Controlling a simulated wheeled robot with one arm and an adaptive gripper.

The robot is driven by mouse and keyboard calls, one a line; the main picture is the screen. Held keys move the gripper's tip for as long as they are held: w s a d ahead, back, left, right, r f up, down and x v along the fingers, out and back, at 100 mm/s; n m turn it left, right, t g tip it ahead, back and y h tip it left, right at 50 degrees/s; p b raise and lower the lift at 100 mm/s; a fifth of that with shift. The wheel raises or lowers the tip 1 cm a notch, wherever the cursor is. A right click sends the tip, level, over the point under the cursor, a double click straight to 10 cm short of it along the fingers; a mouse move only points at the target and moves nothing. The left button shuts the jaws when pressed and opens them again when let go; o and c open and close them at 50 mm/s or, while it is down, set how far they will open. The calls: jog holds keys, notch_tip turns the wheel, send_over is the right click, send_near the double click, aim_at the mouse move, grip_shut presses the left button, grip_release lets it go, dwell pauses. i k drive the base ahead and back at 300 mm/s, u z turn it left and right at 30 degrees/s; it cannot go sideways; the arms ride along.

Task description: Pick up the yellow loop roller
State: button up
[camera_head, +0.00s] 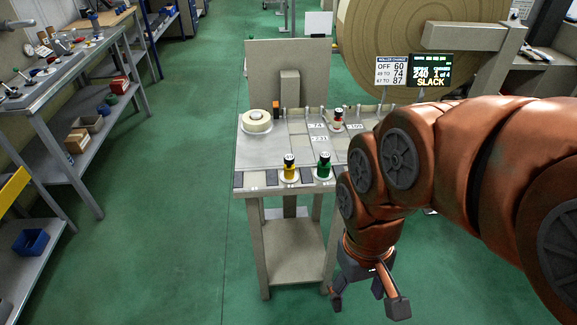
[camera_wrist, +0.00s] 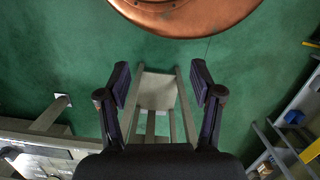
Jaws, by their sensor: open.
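The yellow loop roller (camera_head: 289,168) stands upright on a pale round base near the front edge of the grey work table (camera_head: 262,155) in the head view. A green roller (camera_head: 323,166) stands just to its right on a similar base. My gripper (camera_head: 368,305) is open and empty, hanging low in front of the table's right side, below the tabletop and to the right of the yellow roller. In the wrist view my gripper (camera_wrist: 160,82) shows its two fingers spread apart with nothing between them. The yellow roller is not recognisable in the wrist view.
A red and white roller (camera_head: 338,119) and a white tape-like roll (camera_head: 257,121) are farther back on the table. A large tan roll (camera_head: 400,45) and a SLACK display (camera_head: 431,72) stand behind. Shelving (camera_head: 75,120) lines the left. Green floor (camera_head: 170,210) lies open between.

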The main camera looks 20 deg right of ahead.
aim_at(290, 174)
jog(key=k, duration=1.2)
jog(key=u, duration=1.1)
jog(key=i, duration=1.75)
jog(key=z, duration=0.75)
